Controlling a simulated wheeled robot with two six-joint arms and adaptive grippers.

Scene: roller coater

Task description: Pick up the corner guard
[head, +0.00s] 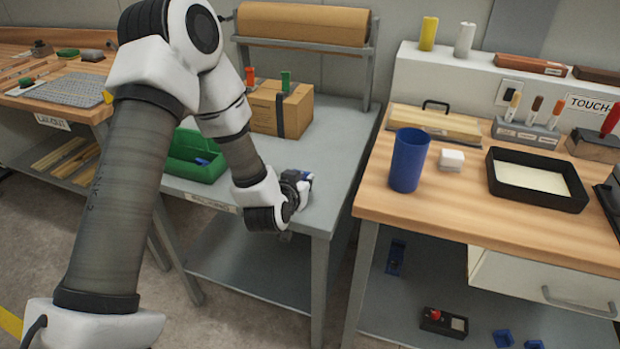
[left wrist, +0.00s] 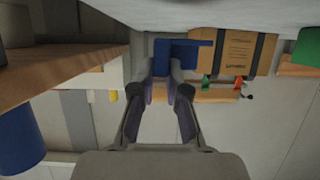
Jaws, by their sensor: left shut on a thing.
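My left gripper (head: 297,184) is at the front right corner of the grey packing table (head: 335,145). It is shut on a small blue corner guard (head: 307,177), mostly hidden by the gripper in the head view. In the left wrist view, the blue corner guard (left wrist: 185,51) shows at the fingertips of the left gripper (left wrist: 163,80), its flat arm reaching right. I cannot tell whether it touches the tabletop. My right gripper is not in view.
Small blue pieces (head: 503,338) lie below the bench.

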